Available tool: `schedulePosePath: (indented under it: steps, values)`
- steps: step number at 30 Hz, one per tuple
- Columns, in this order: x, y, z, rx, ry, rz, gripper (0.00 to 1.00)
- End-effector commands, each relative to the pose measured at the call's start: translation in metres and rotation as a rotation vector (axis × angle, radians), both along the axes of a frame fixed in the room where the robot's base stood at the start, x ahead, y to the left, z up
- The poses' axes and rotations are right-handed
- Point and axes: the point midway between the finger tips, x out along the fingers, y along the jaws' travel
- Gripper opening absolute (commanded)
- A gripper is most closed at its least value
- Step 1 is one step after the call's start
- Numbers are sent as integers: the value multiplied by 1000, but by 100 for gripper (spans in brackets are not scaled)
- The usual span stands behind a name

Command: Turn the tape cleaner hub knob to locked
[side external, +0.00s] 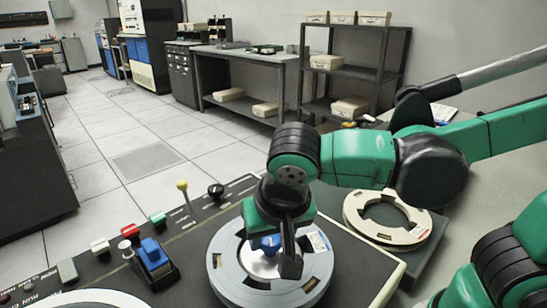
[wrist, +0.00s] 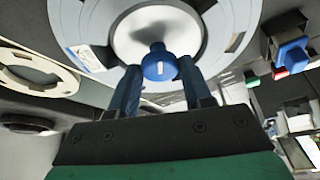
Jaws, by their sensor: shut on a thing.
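The tape cleaner hub knob is a small blue knob (wrist: 157,64) with a white mark, at the centre of a grey reel (side external: 228,285). The knob also shows in the side external view (side external: 266,243), partly hidden by my gripper. My gripper (wrist: 161,76) is over the reel, with one finger on each side of the knob and shut on it. The white mark faces the wrist camera. No lock label can be read.
A cream ring-shaped reel (side external: 407,236) lies to the right of the grey reel. A shelf (side external: 365,72) with boxes stands at the back.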

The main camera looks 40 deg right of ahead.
Motion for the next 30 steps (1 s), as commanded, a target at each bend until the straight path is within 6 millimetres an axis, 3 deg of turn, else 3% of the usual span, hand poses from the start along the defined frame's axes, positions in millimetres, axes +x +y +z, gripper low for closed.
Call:
schedulePosePath:
  steps: [8, 9, 12, 23, 30]
  values:
    - [0, 0, 0, 0, 1, -1, 0]
    - [0, 0, 0, 0, 1, -1, 50]
    - [0, 0, 0, 1, 1, -1, 76]
    - [-1, 1, 3, 0, 1, 1, 76]
    - [-10, 5, 26, 0, 1, 3, 76]
